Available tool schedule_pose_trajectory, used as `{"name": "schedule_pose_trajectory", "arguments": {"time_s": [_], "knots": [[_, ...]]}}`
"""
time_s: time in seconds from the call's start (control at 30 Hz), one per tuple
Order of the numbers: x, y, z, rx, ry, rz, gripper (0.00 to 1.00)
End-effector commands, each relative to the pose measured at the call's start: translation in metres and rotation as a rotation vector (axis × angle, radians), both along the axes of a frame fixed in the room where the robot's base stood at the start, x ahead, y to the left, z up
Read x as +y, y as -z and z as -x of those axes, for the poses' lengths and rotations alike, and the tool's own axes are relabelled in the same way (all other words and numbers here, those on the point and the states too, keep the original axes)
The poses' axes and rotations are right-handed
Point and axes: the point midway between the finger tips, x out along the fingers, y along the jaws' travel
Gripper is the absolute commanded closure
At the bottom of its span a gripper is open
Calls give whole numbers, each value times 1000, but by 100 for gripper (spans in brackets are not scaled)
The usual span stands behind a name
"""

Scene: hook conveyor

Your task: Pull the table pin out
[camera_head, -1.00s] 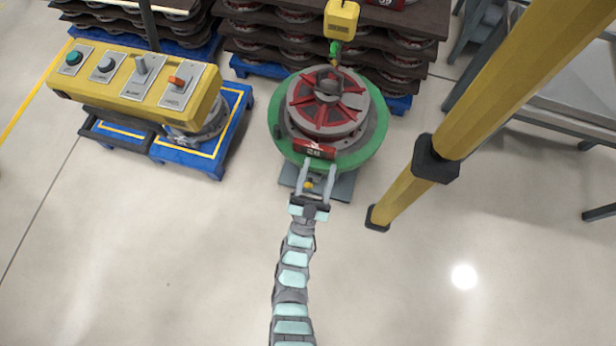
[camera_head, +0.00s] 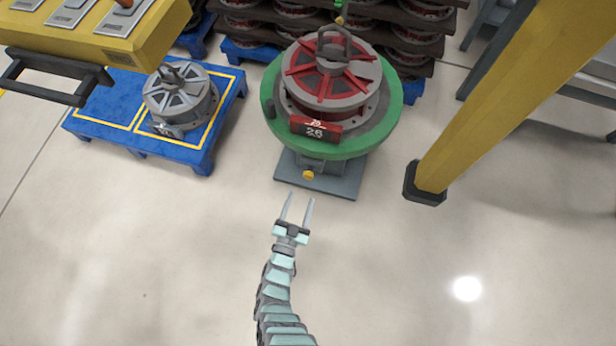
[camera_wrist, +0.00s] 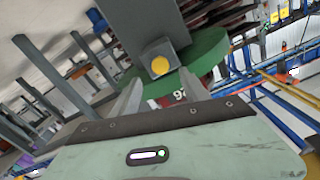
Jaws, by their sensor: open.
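The table pin has a small round yellow head (camera_head: 308,175) low on the front of the grey pedestal, under the green round table (camera_head: 385,125). In the wrist view the yellow head (camera_wrist: 160,65) shows on a grey block, ahead of and between my fingers. The table carries a red and grey wheel-like part with a red label block (camera_head: 316,128). My gripper (camera_head: 297,205) is open and empty, in front of the pedestal and apart from the pin. Its two fingers point toward the pedestal. The pin's shaft is hidden.
A blue pallet (camera_head: 205,155) with a grey part (camera_head: 181,95) stands at left, below a yellow control panel (camera_head: 115,35). A yellow post (camera_head: 480,105) stands at right. Stacked racks are behind. The floor in front is clear.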

Motion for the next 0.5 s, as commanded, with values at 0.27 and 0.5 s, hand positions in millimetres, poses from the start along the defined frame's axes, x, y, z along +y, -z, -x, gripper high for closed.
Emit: {"name": "schedule_pose_trajectory", "arguments": {"time_s": [0.27, 0.5], "knots": [[-13, 2, -44, -4, 1, 1, 47], [-23, 2, -84, -1, -1, 1, 47]]}}
